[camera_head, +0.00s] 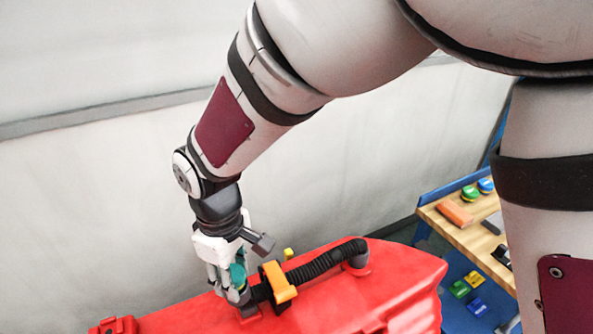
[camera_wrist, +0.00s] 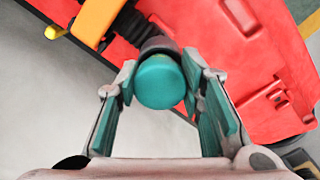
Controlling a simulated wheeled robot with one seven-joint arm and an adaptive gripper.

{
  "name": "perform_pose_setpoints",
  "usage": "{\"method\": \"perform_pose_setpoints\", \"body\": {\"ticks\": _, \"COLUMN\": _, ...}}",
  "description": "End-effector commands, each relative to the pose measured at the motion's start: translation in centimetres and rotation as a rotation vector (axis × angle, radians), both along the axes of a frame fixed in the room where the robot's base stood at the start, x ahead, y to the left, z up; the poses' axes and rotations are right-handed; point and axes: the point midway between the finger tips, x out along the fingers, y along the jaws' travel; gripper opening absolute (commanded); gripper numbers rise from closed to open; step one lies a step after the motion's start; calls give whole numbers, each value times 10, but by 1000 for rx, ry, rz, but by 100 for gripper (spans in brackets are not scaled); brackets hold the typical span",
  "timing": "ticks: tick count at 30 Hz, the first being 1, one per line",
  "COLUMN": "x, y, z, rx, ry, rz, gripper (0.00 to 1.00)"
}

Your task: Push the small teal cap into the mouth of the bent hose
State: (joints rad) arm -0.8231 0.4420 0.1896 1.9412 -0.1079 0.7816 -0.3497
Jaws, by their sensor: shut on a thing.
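The teal cap (camera_wrist: 160,84) is round and sits between my gripper's two fingertips in the wrist view. My gripper (camera_wrist: 160,78) is shut on it, with teal pads on the inner finger faces. The dark end of the bent hose (camera_wrist: 157,46) shows directly behind the cap, in line with it. The cap hides the hose mouth, so I cannot tell whether it is inside or only against it. In the head view my gripper (camera_head: 226,280) is at the left end of the black ribbed hose (camera_head: 322,263).
The hose lies on the red tank (camera_head: 390,280) under an orange clamp (camera_head: 278,283), close to my gripper. A small yellow knob (camera_head: 288,254) is beside the clamp. A wooden bench (camera_head: 470,235) with coloured parts stands at right. A pale wall is behind.

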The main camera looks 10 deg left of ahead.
Motion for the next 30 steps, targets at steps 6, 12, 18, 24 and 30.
{"method": "perform_pose_setpoints", "body": {"ticks": 6, "x": -4, "y": -5, "z": -7, "rx": -16, "ry": 14, "rz": 0, "gripper": 48}}
{"method": "perform_pose_setpoints", "body": {"ticks": 12, "x": -3, "y": -4, "z": -5, "rx": -14, "ry": 10, "rz": 1, "gripper": 58}}
{"method": "perform_pose_setpoints", "body": {"ticks": 18, "x": -2, "y": -3, "z": -4, "rx": -9, "ry": 7, "rz": 1, "gripper": 76}}
{"method": "perform_pose_setpoints", "body": {"ticks": 24, "x": -2, "y": -2, "z": -3, "rx": -7, "ry": 5, "rz": 1, "gripper": 80}}
{"method": "perform_pose_setpoints", "body": {"ticks": 30, "x": -2, "y": -2, "z": -2, "rx": -6, "ry": 5, "rz": 1, "gripper": 80}}
